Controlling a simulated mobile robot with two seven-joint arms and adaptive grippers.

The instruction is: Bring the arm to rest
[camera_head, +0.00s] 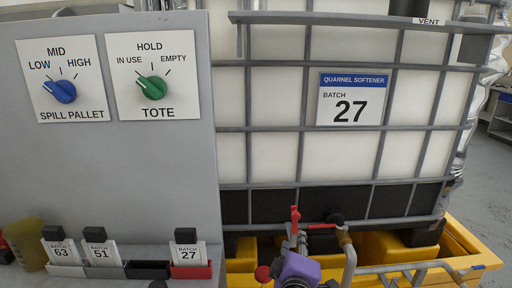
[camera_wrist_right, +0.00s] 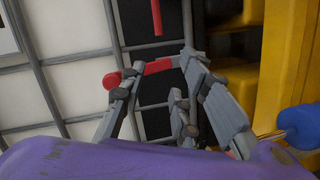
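My right gripper (camera_head: 293,240) is low in the middle of the head view, in front of the tote's valve area, with my purple wrist housing (camera_head: 300,268) below it. My left arm and gripper are not in view.
A caged white tote (camera_head: 270,90) labelled batch 27 stands on a yellow spill pallet (camera_head: 465,245). A grey panel with a blue knob (camera_head: 60,91) and a green knob (camera_head: 152,88) is at left. Batch cards 63 (camera_head: 62,252), 51 (camera_head: 101,253) and 27 (camera_head: 188,254) stand below. Open floor shows far right.

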